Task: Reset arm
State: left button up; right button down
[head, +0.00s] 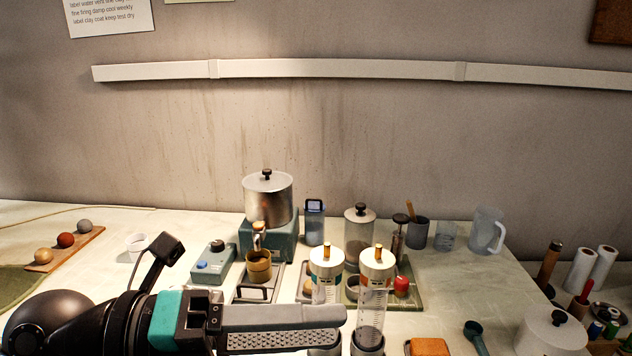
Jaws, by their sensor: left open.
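My left gripper (335,327) reaches in from the lower left over the front of the table, its black arm and teal collar behind it. Its two long grey fingers point right and are open, with nothing seen held between them. The fingers cover part of a clear graduated cylinder (326,266) with a white cap and orange knob. A second such cylinder (377,270) stands just right of the fingertips. Whether the fingers touch the first cylinder I cannot tell. My right gripper is not in view.
Behind stand a metal pot (268,205) on a teal stand, a brown cup (258,267), a blue-grey device (213,262) and a lidded jar (359,235). A pitcher (487,231) and a white lidded pot (550,332) are right. The table's left middle is fairly clear.

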pick_arm(q)
jog(key=w+a+r+n+t+y, duration=0.1)
jog(key=w+a+r+n+t, duration=0.25)
jog(key=n+t, duration=0.5)
jog(key=w+a+r+n+t, duration=0.3)
jog(key=w+a+n+t, duration=0.15)
jog(key=n+t, duration=0.4)
jog(key=w+a+f+n+g+y, duration=0.2)
jog(key=a+f+n+y, duration=0.3)
jog(key=f+n+y, duration=0.35)
jog(key=w+a+f+n+g+y, duration=0.1)
jog(key=a+f+n+y, duration=0.5)
jog(key=f+n+y, duration=0.3)
jog(key=s+d+f+n+g+h, duration=0.1)
jog(key=s+d+f+g, duration=0.1)
jog(key=s+f+g, duration=0.7)
jog(key=s+d+f+n+g+h, duration=0.15)
jog(key=s+f+g, duration=0.25)
jog(key=s+f, duration=0.75)
notch_tip(320, 180, down, 24)
jog(key=m+g, duration=0.1)
jog(key=s+a+f+g, duration=0.1)
jog(key=s+a+f, duration=0.1)
jog(key=s+f, duration=1.1)
jog(key=s, duration=0.2)
jog(key=shift+s+a+y, duration=0.3)
jog(key=shift+s+y, duration=0.05)
jog(key=shift+y, duration=0.05)
